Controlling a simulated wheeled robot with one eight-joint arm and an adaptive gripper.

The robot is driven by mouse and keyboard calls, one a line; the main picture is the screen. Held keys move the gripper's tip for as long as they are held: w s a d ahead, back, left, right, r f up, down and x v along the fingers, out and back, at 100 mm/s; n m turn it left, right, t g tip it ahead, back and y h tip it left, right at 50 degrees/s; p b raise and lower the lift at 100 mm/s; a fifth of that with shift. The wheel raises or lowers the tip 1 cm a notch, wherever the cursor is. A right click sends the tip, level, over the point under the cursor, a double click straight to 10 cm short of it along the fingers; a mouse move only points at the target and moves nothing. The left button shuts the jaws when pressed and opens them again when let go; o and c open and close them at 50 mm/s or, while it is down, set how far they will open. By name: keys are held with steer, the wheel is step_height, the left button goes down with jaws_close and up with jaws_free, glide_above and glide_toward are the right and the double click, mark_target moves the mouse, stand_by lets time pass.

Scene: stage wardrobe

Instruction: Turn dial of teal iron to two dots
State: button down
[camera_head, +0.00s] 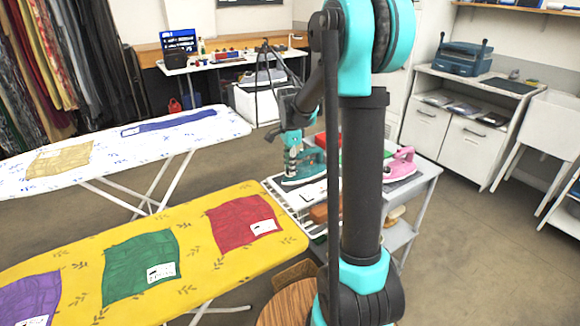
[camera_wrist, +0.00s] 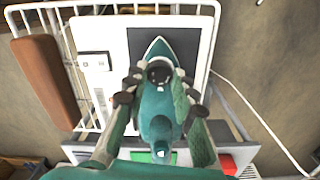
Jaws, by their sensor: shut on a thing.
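The teal iron (camera_head: 308,172) stands on the cart behind the yellow ironing board. In the wrist view, the teal iron (camera_wrist: 158,122) has its tip toward the top, over a dark pad (camera_wrist: 187,40) on a white board. Its round black dial (camera_wrist: 159,72) is on top, near the tip. My gripper (camera_wrist: 158,86) reaches down over the iron with a finger on each side, shut on the dial; it also shows in the head view (camera_head: 292,150). The dial's dots and setting are too small to read. My arm hides part of the cart in the head view.
A pink iron (camera_head: 400,164) stands on the cart, right of my arm. A white wire rack (camera_wrist: 88,20) with a brown block (camera_wrist: 43,80) lies left of the iron. The yellow ironing board (camera_head: 190,282) holds several cloths. Open floor lies right of the cart.

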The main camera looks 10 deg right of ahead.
steer(key=shift+m, duration=0.6)
steer(key=c, duration=1.2)
jaws_free()
step_height(320, 180, up, 12)
